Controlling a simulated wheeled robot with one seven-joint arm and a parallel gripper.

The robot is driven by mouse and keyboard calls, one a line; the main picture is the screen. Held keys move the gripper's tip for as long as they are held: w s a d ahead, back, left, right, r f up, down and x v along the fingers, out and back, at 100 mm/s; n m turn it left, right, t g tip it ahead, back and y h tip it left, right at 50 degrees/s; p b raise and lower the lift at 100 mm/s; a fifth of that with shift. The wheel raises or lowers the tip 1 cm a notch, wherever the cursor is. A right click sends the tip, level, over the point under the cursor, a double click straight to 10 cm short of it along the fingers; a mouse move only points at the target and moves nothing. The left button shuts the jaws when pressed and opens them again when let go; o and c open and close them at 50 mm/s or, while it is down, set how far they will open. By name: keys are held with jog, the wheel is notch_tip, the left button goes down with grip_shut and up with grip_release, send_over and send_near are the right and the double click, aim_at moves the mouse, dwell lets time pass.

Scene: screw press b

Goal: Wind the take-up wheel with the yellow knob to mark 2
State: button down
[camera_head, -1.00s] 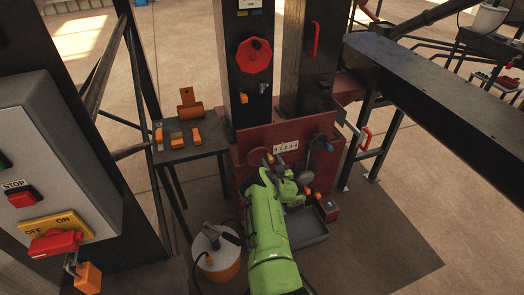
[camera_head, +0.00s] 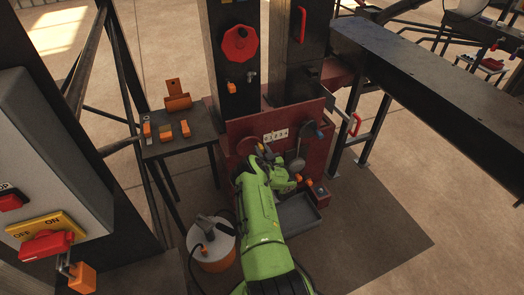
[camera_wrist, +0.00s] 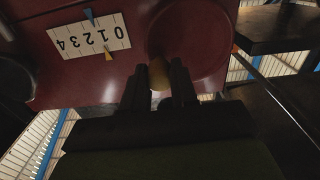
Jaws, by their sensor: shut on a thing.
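The take-up wheel (camera_wrist: 205,40) is a dark red disc on the red press front, and it also shows in the head view (camera_head: 246,146). My gripper (camera_wrist: 159,80) is shut on its yellow knob (camera_wrist: 159,74), near the wheel's rim. A white scale plate (camera_wrist: 72,42) numbered 0 to 4 sits beside the wheel, upside down in the wrist view. A yellow pointer (camera_wrist: 108,54) on one edge stands near 1. A blue pointer (camera_wrist: 90,17) on the opposite edge stands near 2. In the head view, my arm hides the knob and part of the wheel.
A grey wheel (camera_head: 295,162) with a blue knob (camera_head: 318,134) is right of the scale. A grey tray (camera_head: 298,217) lies below. A small table (camera_head: 193,145) with orange parts stands left. An orange-and-white container (camera_head: 212,250) stands near my arm.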

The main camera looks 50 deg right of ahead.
jog(key=m, duration=0.1)
jog(key=f+m+p, duration=0.1)
jog(key=m, duration=0.1)
jog(key=shift+s+d, duration=0.1)
jog(key=shift+d, duration=0.05)
jog(key=m, duration=0.2)
jog(key=f+m, duration=0.1)
jog(key=shift+f+m, duration=0.2)
jog(key=shift+m, duration=0.2)
jog(key=w+a+f+m+b, duration=0.1)
jog(key=a+m, duration=0.1)
jog(key=m, duration=0.8)
jog(key=w+a+f+m+b, duration=0.1)
jog(key=w+a+m+b, duration=0.1)
jog(key=m, duration=0.8)
jog(key=shift+a+f, duration=0.25)
jog(key=shift+a, duration=0.2)
jog(key=c, duration=0.9)
grip_release()
